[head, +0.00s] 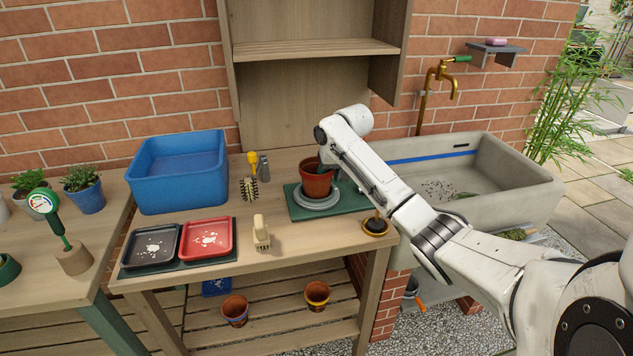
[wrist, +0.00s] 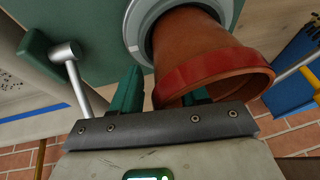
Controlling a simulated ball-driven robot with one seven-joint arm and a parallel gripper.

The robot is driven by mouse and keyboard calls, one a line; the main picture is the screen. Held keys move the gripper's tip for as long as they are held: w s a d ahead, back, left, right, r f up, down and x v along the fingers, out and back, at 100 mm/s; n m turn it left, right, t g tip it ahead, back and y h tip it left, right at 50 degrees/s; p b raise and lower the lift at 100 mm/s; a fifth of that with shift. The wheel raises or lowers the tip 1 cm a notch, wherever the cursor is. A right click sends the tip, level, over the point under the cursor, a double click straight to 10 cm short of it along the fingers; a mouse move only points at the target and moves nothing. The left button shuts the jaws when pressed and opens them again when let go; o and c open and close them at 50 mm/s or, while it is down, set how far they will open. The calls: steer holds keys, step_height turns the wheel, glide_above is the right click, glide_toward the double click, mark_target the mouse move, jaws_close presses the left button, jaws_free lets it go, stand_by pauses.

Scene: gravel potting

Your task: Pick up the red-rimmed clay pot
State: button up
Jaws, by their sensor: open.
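The red-rimmed clay pot (head: 316,184) stands upright on a grey round stand (head: 318,201) on the green mat (head: 351,197). In the wrist view the pot (wrist: 212,65) fills the upper right, with its glossy red rim towards the gripper. My gripper (head: 335,170) is at the pot's right side, near its rim. In the wrist view my gripper (wrist: 158,92) is open. One green finger shows left of the pot; the other is mostly hidden by the rim, so I cannot tell whether it is inside the pot.
A blue-rimmed pot (head: 235,311) and a yellow-rimmed pot (head: 317,295) stand on the lower shelf. A blue tub (head: 178,172), a black tray (head: 151,247), a red tray (head: 208,239) and brushes lie left. A stone sink (head: 520,190) is right.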

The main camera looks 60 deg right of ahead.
steer(key=shift+c, duration=0.3)
jaws_close()
stand_by(0.3)
